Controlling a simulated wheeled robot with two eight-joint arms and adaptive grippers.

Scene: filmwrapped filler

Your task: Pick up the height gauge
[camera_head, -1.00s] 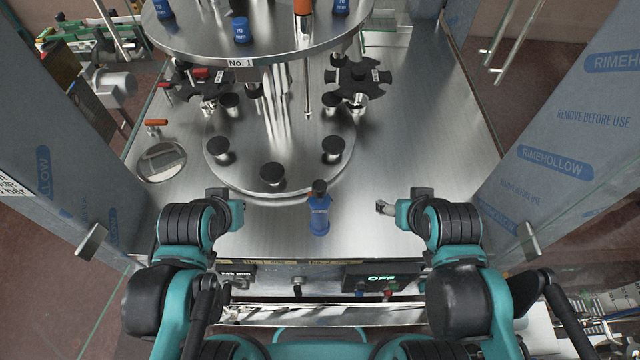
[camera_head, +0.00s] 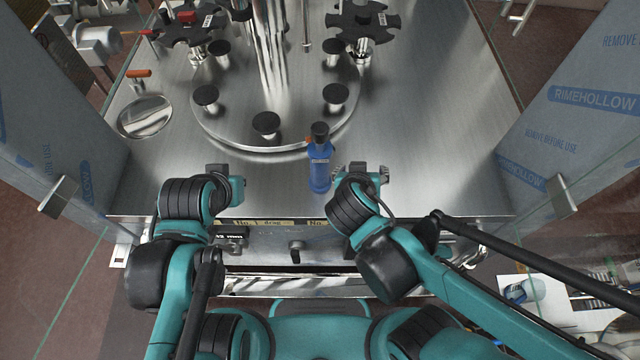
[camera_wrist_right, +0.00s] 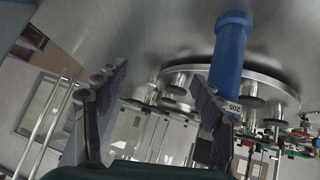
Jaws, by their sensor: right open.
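The height gauge is a blue cylinder (camera_head: 319,172) with a black top and a small orange part, standing upright near the front of the steel table. In the right wrist view the gauge (camera_wrist_right: 231,58) shows a white label and lies by the right-hand finger, which partly covers its end. My right gripper (camera_head: 362,176) is just right of the gauge. In the right wrist view my right gripper (camera_wrist_right: 160,108) has its fingers wide apart, with nothing visibly held. My left gripper (camera_head: 236,187) is left of the gauge, apart from it; its finger opening is unclear.
A round steel turntable (camera_head: 222,128) with several black knobs stands behind the gauge. A shiny round dish (camera_head: 146,117) is at the left. Film-wrapped panels (camera_head: 590,115) flank both sides. The steel table (camera_head: 440,140) is clear at right.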

